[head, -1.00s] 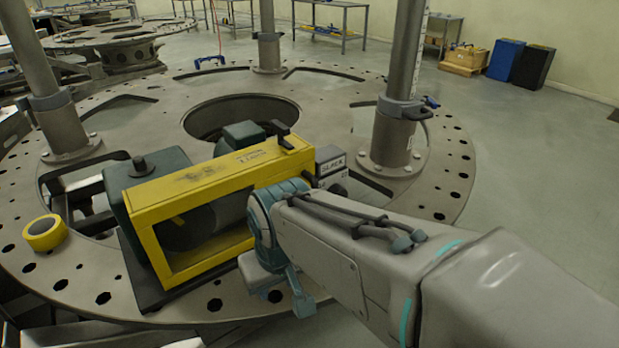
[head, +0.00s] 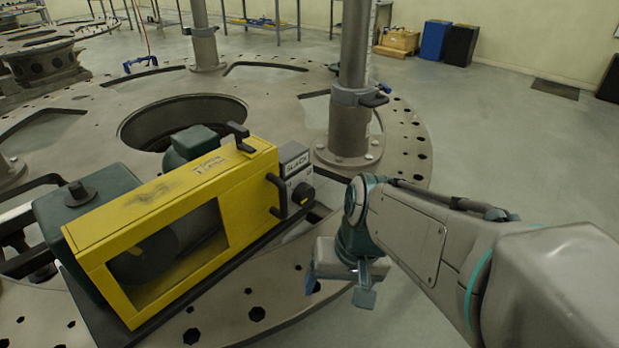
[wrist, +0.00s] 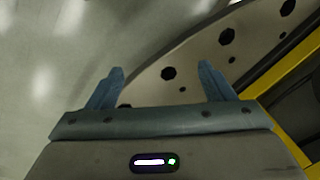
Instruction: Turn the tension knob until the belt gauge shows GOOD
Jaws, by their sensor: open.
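The belt gauge (head: 294,164) is a grey box at the right end of the yellow belt guard (head: 172,205). It reads SLACK in the head view. A black round knob (head: 302,194) sits on its face below the label. My gripper (head: 365,285) is to the right of and below the knob in the head view, apart from it, pointing downward. In the wrist view my gripper (wrist: 161,85) has its two blue fingers spread, with nothing between them. The knob and gauge do not show in the wrist view.
The machine stands on a round perforated plate (head: 400,150) with a central opening. A black handle (head: 276,195) sticks out near the guard's right end. A thick grey post (head: 350,120) stands behind the gauge. Open floor (head: 480,140) lies to the right.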

